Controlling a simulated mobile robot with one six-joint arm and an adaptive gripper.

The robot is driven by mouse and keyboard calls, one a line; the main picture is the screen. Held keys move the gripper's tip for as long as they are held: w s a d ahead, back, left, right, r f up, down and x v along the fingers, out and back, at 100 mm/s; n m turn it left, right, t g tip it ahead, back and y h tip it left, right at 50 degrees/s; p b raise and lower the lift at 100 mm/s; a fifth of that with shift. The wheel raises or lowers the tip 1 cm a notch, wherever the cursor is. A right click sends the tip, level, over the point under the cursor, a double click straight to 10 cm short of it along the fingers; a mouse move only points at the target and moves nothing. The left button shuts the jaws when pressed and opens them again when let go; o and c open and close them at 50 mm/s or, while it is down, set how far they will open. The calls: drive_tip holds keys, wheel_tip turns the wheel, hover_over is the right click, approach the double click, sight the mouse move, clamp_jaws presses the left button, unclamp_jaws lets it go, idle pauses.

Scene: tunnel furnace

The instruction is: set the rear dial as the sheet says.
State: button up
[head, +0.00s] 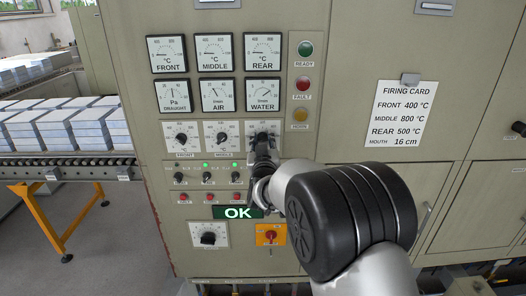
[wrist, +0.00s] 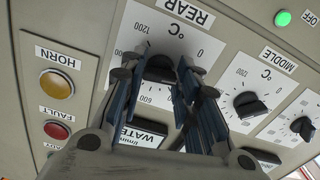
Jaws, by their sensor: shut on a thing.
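The rear dial (wrist: 160,68) is a black knob on a white plate marked in °C, with 0, 600 and 1200 legible. In the wrist view the panel appears turned over, and my gripper (wrist: 160,82) has one finger on each side of the knob, shut on it. In the head view my gripper (head: 264,148) covers most of the rear dial, so I cannot read its pointer there. The sheet is the firing card (head: 400,112), clipped on the panel at the right. It reads front 400 °C, middle 800 °C, rear 500 °C, mouth 16 cm.
The front dial (head: 181,138) and middle dial (head: 222,137) sit close left of the rear dial. Gauges stand above, including the rear gauge (head: 263,52). Lamps (head: 303,83) are at the right.

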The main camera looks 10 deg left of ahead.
drive_tip(key=shift+m+b, duration=7.6)
drive_tip(key=shift+b, duration=0.5)
drive_tip(key=o, duration=1.1)
drive_tip(key=shift+c, duration=0.2)
